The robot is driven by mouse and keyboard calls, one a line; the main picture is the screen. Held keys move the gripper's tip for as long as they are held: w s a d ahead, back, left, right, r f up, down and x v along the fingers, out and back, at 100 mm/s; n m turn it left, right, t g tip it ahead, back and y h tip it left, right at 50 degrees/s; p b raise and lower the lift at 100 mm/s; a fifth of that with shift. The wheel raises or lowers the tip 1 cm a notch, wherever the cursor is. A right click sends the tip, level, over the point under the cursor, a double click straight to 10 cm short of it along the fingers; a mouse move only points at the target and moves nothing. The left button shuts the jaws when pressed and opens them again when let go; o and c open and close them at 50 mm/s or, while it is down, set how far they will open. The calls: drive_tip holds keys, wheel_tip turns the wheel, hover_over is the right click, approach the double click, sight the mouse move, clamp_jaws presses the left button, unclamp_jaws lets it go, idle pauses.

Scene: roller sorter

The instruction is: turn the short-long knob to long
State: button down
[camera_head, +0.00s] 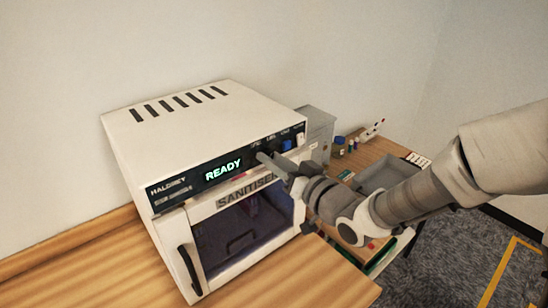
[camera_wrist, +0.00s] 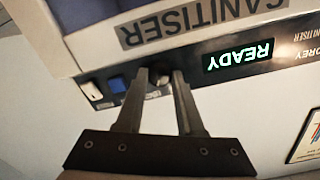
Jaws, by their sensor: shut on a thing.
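The sanitiser (camera_head: 172,138) is a white box with a dark control strip, and its display (camera_head: 222,170) reads READY. In the wrist view, which shows the machine upside down, a small dark round knob (camera_wrist: 157,80) sits on the strip between the display and a blue button (camera_wrist: 117,84). My gripper (camera_wrist: 160,74) has its two fingertips on either side of this knob, shut on it. In the head view my gripper (camera_head: 264,158) reaches the strip right of the display and hides the knob. Its pointer and short-long lettering are too small to read.
A white switch (camera_wrist: 91,90) sits beyond the blue button. The dark glass door (camera_head: 243,228) below the strip is closed, with a black handle (camera_head: 189,270). A grey tray (camera_head: 385,172) and small bottles (camera_head: 340,145) stand on the wooden bench at right.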

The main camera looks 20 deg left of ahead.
idle(0.4)
drive_tip(key=c, duration=0.5)
unclamp_jaws()
